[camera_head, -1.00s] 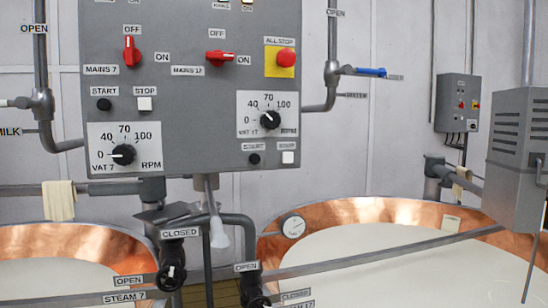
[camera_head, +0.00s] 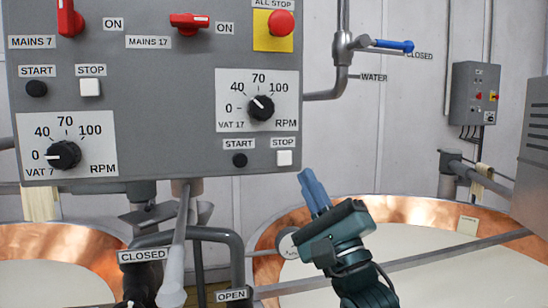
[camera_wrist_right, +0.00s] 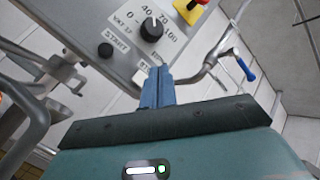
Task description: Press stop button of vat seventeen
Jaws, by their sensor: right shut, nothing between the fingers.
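The vat 17 stop button (camera_head: 284,158) is a white square under the STOP label at the lower right of the grey control panel (camera_head: 150,130). The black vat 17 start button (camera_head: 239,160) is to its left. My right gripper (camera_head: 312,188) is below and right of the stop button in the head view, its blue fingers shut and empty, pointing up toward the panel. My left gripper is not in view.
The vat 17 speed knob (camera_head: 261,107) and red all stop button (camera_head: 281,23) are above. A water pipe (camera_head: 340,80) with a blue-handled valve (camera_head: 393,46) is right of the panel. Below are copper vats (camera_head: 400,209), a crossing rail (camera_head: 420,254) and steam pipes (camera_head: 236,262).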

